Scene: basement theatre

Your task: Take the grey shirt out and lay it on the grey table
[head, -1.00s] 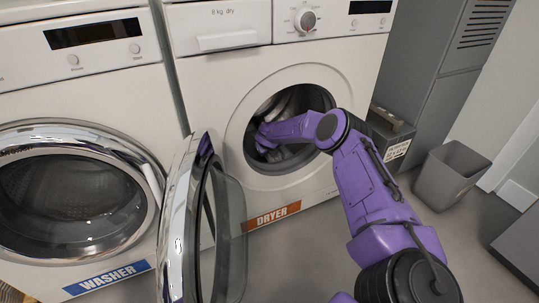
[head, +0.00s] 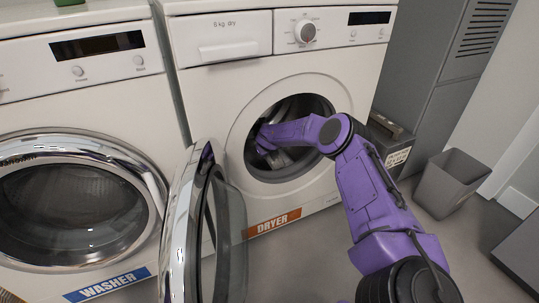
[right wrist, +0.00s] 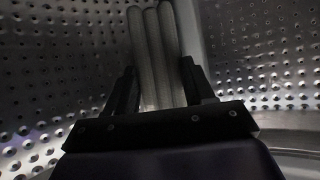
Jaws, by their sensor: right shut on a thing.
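My right arm reaches through the open round door of the dryer (head: 225,90), with its hand inside the dark drum. In the right wrist view my right gripper (right wrist: 160,88) is shut on the grey shirt (right wrist: 153,45), which shows as pale folded rolls between the two dark fingers. The shirt is inside the perforated drum (right wrist: 60,60). In the head view the fingertips and the shirt are hard to make out in the opening. My left gripper is not in view. I cannot identify the grey table for sure.
The dryer door (head: 180,235) hangs open left of the opening, near my arm. The washer (head: 75,110) stands at left with its door shut. A grey bin (head: 447,185), a dark box (head: 388,140) and a grey cabinet (head: 425,70) are at right. A dark flat-edged object (head: 520,245) is at lower right.

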